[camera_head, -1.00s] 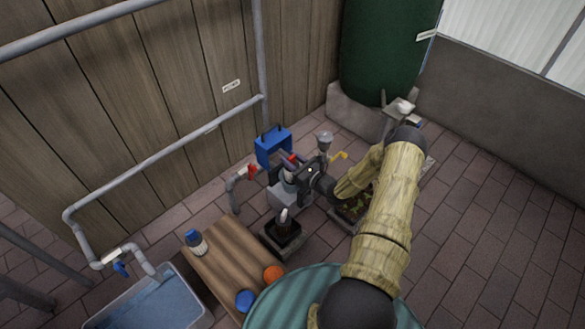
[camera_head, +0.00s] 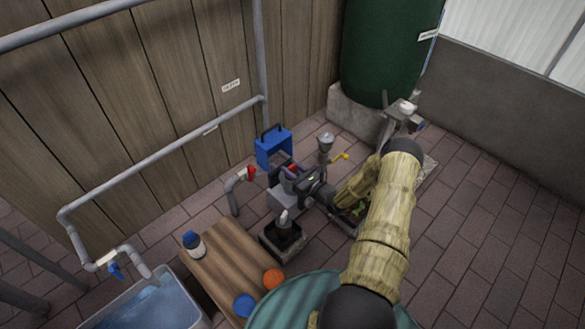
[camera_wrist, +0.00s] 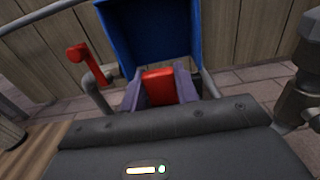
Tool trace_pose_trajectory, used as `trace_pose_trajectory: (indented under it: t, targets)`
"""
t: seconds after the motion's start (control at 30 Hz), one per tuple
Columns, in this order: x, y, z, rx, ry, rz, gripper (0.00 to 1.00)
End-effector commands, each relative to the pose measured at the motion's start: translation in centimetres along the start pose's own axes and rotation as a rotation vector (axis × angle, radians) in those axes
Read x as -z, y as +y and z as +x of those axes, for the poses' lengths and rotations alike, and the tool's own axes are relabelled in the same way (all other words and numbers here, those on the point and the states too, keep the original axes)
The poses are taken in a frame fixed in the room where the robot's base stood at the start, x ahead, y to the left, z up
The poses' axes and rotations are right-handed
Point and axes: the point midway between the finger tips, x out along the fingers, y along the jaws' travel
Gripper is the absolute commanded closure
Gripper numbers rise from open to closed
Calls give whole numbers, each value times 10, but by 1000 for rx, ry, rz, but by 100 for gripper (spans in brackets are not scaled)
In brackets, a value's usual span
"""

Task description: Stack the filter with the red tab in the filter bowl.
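In the wrist view the red tab of the filter (camera_wrist: 158,87) shows between the two fingers of my gripper (camera_wrist: 160,92), which flank it closely on both sides. My gripper appears shut on it. In the head view my gripper (camera_head: 292,176) is over the grey pump-like unit (camera_head: 281,198), with a bit of red showing at its fingers. The filter's body is hidden below the tab. I cannot make out the filter bowl; my gripper covers that spot.
A blue open box (camera_head: 273,148) stands just behind my gripper. A red-handled valve pipe (camera_head: 235,190) is at left, a metal funnel-topped post (camera_head: 325,145) at right. A dark tray (camera_head: 284,242) and wooden bench (camera_head: 228,268) are in front. Brick paving at far right is clear.

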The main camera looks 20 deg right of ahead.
Motion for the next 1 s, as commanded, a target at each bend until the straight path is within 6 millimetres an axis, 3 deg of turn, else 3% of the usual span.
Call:
trace_pose_trajectory:
  t: [0.03, 0.1, 0.53, 0.77, 1.0]
  targets:
    - [0, 0, 0, 0, 0, 0, 62]
    - [0, 0, 0, 0, 0, 0, 48]
    - [-9, 0, 0, 0, 0, -1, 48]
    - [-12, 0, -31, 1, 2, 2, 48]
    - [-12, 1, -78, 1, 2, 3, 48]
